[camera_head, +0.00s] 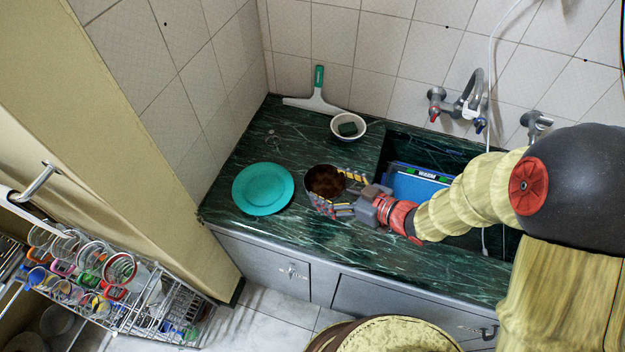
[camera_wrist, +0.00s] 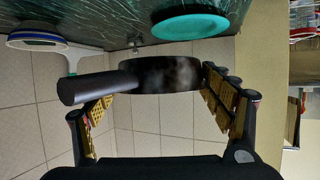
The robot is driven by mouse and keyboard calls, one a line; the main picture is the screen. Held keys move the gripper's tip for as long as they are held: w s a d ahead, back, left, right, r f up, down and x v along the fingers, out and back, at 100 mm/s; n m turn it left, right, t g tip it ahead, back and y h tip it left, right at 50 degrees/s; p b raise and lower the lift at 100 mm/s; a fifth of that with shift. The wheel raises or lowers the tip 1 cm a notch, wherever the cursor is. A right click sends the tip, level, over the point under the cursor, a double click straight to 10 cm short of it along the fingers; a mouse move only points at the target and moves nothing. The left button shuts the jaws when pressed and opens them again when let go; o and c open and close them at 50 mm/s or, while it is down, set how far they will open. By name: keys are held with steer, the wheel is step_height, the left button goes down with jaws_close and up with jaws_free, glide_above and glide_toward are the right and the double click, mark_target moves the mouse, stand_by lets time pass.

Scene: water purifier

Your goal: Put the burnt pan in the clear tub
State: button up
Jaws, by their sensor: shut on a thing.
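The burnt pan (camera_head: 325,181), dark with a brown scorched inside, is on or just above the green marble counter, right of the teal plate. My gripper (camera_head: 336,194) has its fingers around the pan's near side and is shut on it. In the wrist view the pan (camera_wrist: 160,75) sits between the fingers of my gripper (camera_wrist: 158,88), with its black handle pointing left. I cannot tell whether the pan touches the counter. I cannot make out a clear tub for certain; a blue item with lettering (camera_head: 415,187) lies in the sink, partly hidden by my arm.
The teal plate (camera_head: 263,190) lies left of the pan. A white bowl (camera_head: 348,127) with a dark green pad and a squeegee (camera_head: 317,98) are at the back. Taps (camera_head: 462,102) are on the wall above the sink. A dish rack (camera_head: 110,285) stands lower left.

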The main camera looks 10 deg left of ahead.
mark_target(318, 175)
steer(key=w+a+f+b, duration=0.1)
steer(key=w+f, duration=0.1)
steer(key=w+a+f+b, duration=0.1)
steer(key=w+a+f, duration=0.1)
steer(key=w+f, duration=0.1)
steer(key=w+a+f+b, duration=0.1)
steer(key=w+f, duration=0.1)
steer(key=w, duration=0.1)
steer(key=shift+a+f, duration=0.25)
steer(key=shift+a, duration=0.1)
steer(key=shift+w+a+f+b, duration=0.2)
steer(key=shift+f+b, duration=0.1)
steer(key=shift+b, duration=0.1)
step_height(318, 175, down, 3)
steer(key=shift+w+f+b, duration=0.15)
steer(key=shift+b, duration=0.8)
steer(key=o, duration=1.2)
steer(key=shift+f, duration=0.1)
steer(key=shift+o, duration=0.3)
